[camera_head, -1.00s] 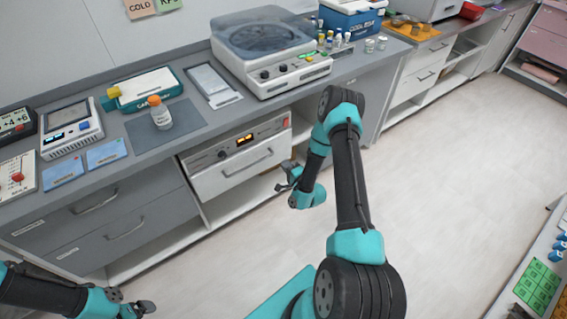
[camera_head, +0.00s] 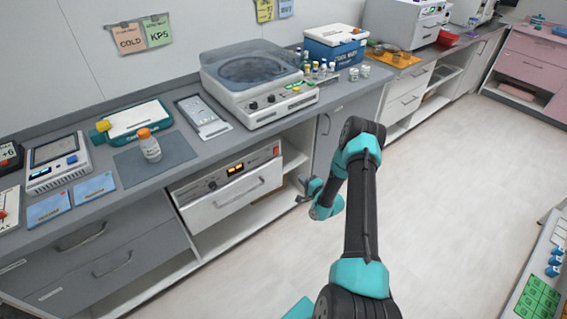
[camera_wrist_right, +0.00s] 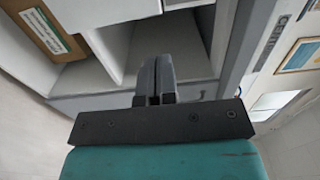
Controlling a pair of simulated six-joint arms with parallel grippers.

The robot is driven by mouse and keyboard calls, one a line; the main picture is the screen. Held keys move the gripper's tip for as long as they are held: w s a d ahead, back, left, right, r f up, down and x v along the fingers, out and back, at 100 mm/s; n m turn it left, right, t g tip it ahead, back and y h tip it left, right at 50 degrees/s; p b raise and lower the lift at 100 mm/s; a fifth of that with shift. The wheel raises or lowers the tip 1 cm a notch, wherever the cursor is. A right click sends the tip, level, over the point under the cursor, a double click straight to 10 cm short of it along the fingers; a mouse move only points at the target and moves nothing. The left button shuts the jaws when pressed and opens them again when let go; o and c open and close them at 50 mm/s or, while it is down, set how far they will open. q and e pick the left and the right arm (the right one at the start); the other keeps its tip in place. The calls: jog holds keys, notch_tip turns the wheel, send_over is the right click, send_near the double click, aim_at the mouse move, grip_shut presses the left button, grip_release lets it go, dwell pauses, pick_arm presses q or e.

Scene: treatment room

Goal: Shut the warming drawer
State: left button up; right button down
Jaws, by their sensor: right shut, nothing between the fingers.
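The warming drawer (camera_head: 235,203) has a white front with a grey bar handle. It sits under the counter, below a panel with an orange-lit display (camera_head: 235,169). In the right wrist view the right gripper (camera_wrist_right: 155,78) is shut and empty, facing white shelf compartments; no drawer handle is clear there. My left gripper is out of view.
Grey drawers (camera_head: 110,255) are left of the warming drawer, and an open white shelf (camera_head: 250,222) lies below it. The counter above holds a centrifuge-like machine (camera_head: 262,85) and a bottle (camera_head: 149,146). The floor (camera_head: 440,170) is clear. A brown box (camera_wrist_right: 45,30) shows in the wrist view.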

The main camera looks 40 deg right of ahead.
aim_at(281, 158)
jog(key=shift+w, duration=0.15)
jog(key=w, duration=0.9)
jog(key=w+d, duration=0.1)
jog(key=w, duration=0.3)
jog(key=shift+w, duration=0.35)
jog(key=shift+d, duration=0.15)
